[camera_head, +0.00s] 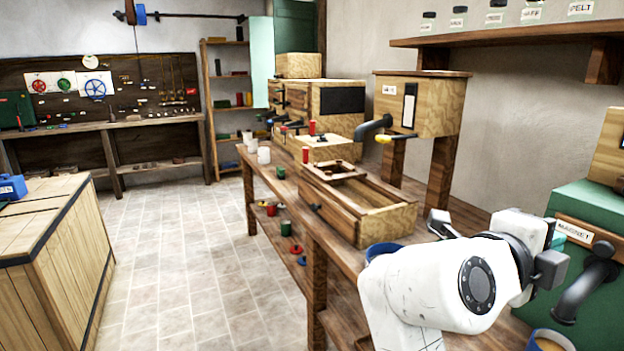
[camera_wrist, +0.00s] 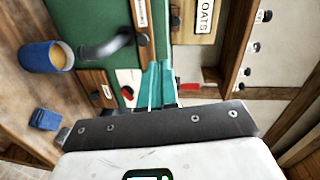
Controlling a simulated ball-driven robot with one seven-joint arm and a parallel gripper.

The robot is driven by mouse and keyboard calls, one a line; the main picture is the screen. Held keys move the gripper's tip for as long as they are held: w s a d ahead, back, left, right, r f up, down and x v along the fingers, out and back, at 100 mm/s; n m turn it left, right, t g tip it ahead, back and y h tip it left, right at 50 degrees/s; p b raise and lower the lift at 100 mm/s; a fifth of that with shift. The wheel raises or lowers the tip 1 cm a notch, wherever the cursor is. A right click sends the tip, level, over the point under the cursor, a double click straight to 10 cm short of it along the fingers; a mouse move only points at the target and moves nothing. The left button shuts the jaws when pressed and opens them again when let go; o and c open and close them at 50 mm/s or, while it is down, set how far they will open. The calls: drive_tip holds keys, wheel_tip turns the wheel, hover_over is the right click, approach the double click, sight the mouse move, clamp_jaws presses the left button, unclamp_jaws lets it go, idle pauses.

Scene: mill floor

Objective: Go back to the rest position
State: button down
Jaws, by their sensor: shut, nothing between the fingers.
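My white arm reaches in at the lower right of the head view, bent over the near end of the long bench. My gripper (camera_wrist: 160,68) shows in the wrist view as two teal fingers close together, shut and empty. It points at the green machine (camera_wrist: 80,22), which in the head view is a green cabinet (camera_head: 592,316) labelled MAGNET with a dark curved handle (camera_head: 587,282). I cannot tell the exact gap between fingers and machine. In the head view the fingers are mostly hidden by the wrist.
A blue cup (camera_wrist: 47,56) with tan contents and a small blue block (camera_wrist: 45,119) show near the machine. The long bench (camera_head: 315,262) bears wooden machines and cups. A wooden crate (camera_head: 50,245) stands left. Open tiled floor (camera_head: 190,260) lies between.

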drive_tip(key=s+d+f+n+g+y+p, duration=0.1)
drive_tip(key=s+f+n+y+p, duration=0.25)
drive_tip(key=f+n, duration=0.6)
drive_tip(key=s+f+n+y+p, duration=0.2)
drive_tip(key=s+f+n+y, duration=0.3)
drive_tip(key=f, duration=0.8)
drive_tip(key=s+a+f+n+g+y+p, duration=0.2)
drive_tip(key=s+f+n, duration=0.4)
drive_tip(key=s, duration=0.3)
drive_tip(key=s+a+f+n+g+y+p, duration=0.1)
drive_tip(key=s+a+f+n+g+y, duration=0.1)
drive_tip(key=s+a+f+n+y, duration=0.2)
drive_tip(key=s+f+n, duration=0.3)
drive_tip(key=s+n, duration=0.2)
drive_tip(key=s, duration=0.1)
drive_tip(key=shift+f+g+y+p, duration=0.2)
drive_tip(key=shift+g+y+p, duration=0.1)
drive_tip(key=shift+y+p, duration=0.1)
drive_tip(key=shift+w, duration=0.1)
